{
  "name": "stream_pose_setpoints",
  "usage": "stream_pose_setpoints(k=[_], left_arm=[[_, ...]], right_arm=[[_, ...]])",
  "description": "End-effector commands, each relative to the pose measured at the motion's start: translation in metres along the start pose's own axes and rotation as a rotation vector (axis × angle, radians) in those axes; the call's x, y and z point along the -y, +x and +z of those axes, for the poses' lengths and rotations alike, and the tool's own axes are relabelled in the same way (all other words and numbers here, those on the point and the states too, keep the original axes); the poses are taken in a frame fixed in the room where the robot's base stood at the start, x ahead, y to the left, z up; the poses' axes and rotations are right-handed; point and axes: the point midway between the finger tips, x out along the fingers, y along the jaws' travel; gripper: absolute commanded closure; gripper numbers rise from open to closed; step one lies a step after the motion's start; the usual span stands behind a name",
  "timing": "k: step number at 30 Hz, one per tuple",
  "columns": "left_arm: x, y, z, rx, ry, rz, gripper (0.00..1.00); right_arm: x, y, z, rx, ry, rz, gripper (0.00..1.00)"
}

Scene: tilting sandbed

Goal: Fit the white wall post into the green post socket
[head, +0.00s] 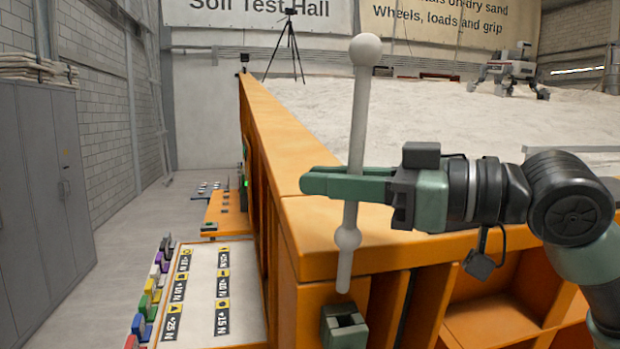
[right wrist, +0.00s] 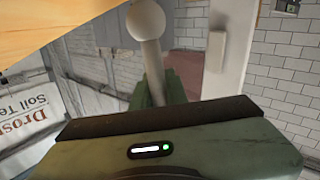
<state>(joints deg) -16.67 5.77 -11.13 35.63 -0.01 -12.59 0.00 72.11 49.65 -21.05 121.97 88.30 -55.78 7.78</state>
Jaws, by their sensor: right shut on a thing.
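The white wall post (head: 357,130) is a slim rod with a ball at its top and a second ball lower down. My right gripper (head: 345,183) is shut on it between the two balls. The post is near upright, its top leaning slightly right in the head view. Its lower tip is just above the green post socket (head: 344,328), with a small gap in the picture; depth between them is hard to tell. The socket is a square green block with a dark opening, on the orange corner. The right wrist view shows the post's ball (right wrist: 145,20). My left gripper is not in view.
The orange sandbed wall (head: 300,150) runs back from the corner, with pale sand (head: 450,110) behind it. A panel with labelled force plates (head: 205,290) and coloured blocks stands at the lower left. A grey cabinet (head: 40,190) is at the far left.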

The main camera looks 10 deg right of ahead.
Motion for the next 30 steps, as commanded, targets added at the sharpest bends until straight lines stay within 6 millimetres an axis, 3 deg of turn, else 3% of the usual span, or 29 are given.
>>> stream_pose_setpoints(k=[8,11,20,30], left_arm=[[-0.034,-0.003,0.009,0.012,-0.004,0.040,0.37],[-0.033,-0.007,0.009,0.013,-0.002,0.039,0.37],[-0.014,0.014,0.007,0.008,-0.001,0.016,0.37],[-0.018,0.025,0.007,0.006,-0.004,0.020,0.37]], right_arm=[[-0.001,-0.001,-0.001,-0.001,0.000,0.001,1.00],[-0.001,-0.002,-0.002,0.002,0.001,0.002,1.00],[0.000,0.001,0.024,0.001,0.000,0.001,1.00],[0.000,0.004,0.043,0.001,0.000,0.001,1.00]])
